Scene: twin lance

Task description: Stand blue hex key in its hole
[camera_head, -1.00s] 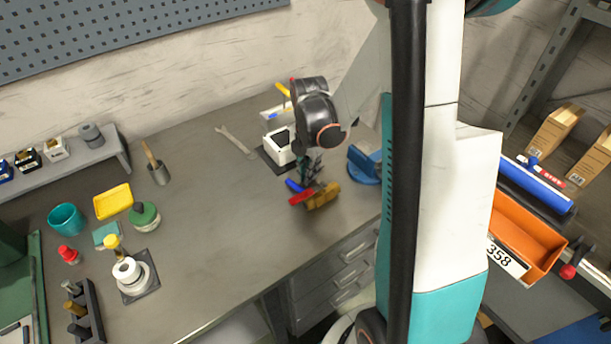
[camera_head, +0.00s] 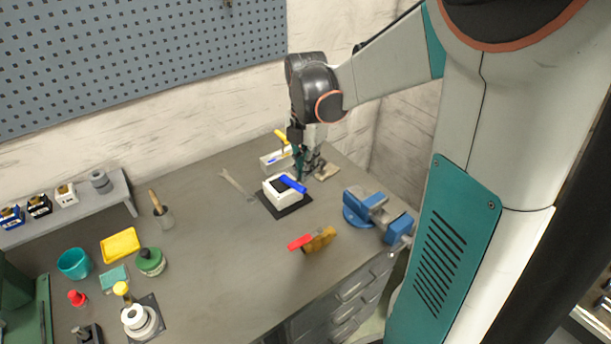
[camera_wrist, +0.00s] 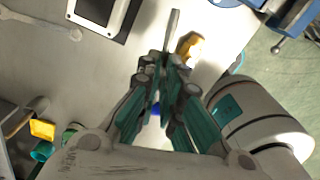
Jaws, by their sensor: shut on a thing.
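The blue hex key shows in the head view as a thick blue piece (camera_head: 292,184), tilted, with my gripper (camera_head: 308,170) shut on it. In the wrist view a grey rod (camera_wrist: 174,28) sticks out beyond the fingertips (camera_wrist: 172,68), and a bit of blue shows between the fingers. A white square box (camera_head: 272,195) with a dark opening stands on a black plate; the blue piece overlaps it in the head view, apparently above it. I cannot tell whether they touch. A pale block (camera_head: 270,160) with a yellow-handled tool (camera_head: 282,137) stands behind; no hole is clear.
A red-and-gold object (camera_head: 314,240) lies near the front edge. A blue vise (camera_head: 362,207) stands to the right. A grey wrench (camera_head: 237,184) lies left of the white box.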

